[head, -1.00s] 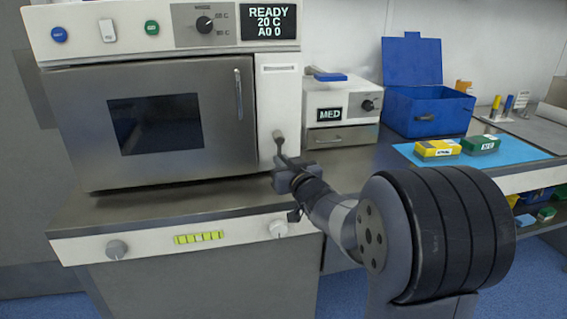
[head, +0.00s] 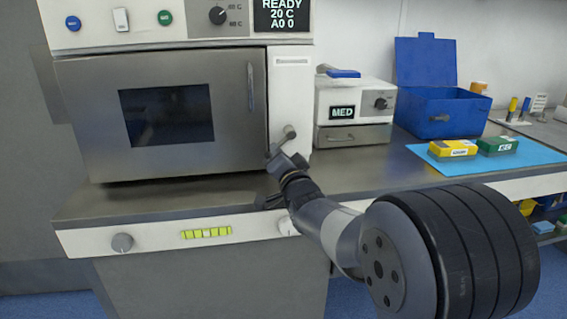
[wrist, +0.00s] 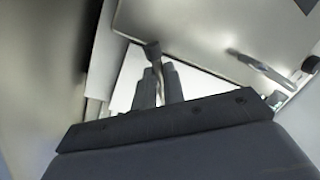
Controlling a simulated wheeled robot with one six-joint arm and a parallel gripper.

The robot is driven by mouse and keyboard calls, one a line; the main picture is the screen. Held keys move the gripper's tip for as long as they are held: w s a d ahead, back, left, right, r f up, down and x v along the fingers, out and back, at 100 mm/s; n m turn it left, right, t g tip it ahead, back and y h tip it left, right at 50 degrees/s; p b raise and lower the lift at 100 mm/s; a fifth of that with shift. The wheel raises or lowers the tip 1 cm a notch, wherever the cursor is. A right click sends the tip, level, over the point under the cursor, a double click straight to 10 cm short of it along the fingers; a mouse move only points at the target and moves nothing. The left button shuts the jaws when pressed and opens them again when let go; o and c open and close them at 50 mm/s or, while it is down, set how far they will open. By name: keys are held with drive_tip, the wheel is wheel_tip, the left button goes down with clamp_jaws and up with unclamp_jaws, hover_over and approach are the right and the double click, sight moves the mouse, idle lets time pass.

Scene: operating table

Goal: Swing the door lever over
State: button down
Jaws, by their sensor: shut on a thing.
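The door lever (head: 279,142) is a short grey rod on the white panel just right of the oven door (head: 165,110). It slants down and left from its round hub at the upper right. My gripper (head: 277,160) is at its lower end. In the wrist view, the two dark fingers (wrist: 160,88) are shut around the lever's rod (wrist: 158,72), and its blocky end shows beyond them. The door is flush in its frame and looks shut. The exact contact is small in the head view.
A vertical door handle (head: 251,87) is on the door's right side. A white MED unit (head: 352,110), a blue box (head: 437,112) and yellow and green boxes on a blue mat (head: 540,160) stand to the right.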

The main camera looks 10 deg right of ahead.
drive_tip(key=m+b, duration=0.1)
drive_tip(key=m, duration=0.1)
drive_tip(key=a+r+m+h+b, duration=0.1)
drive_tip(key=m, duration=0.1)
drive_tip(key=shift+t, duration=0.3)
drive_tip(key=shift+a+r+m+h+b, duration=0.15)
drive_tip(key=shift+r+m+h+b, duration=0.15)
drive_tip(key=shift+m+b, duration=0.45)
drive_tip(key=shift+a+r+m+h+b, duration=0.15)
drive_tip(key=shift+r+m+b, duration=0.3)
drive_tip(key=shift+m, duration=0.6)
drive_tip(key=c, duration=1.5)
unclamp_jaws()
drive_tip(key=s, duration=0.3)
drive_tip(key=s+f, duration=0.1)
drive_tip(key=s, duration=0.3)
drive_tip(key=s+f, duration=0.1)
drive_tip(key=s, duration=0.2)
drive_tip(key=shift+s+d, duration=0.2)
drive_tip(key=shift+s, duration=0.15)
drive_tip(key=shift+w, duration=0.1)
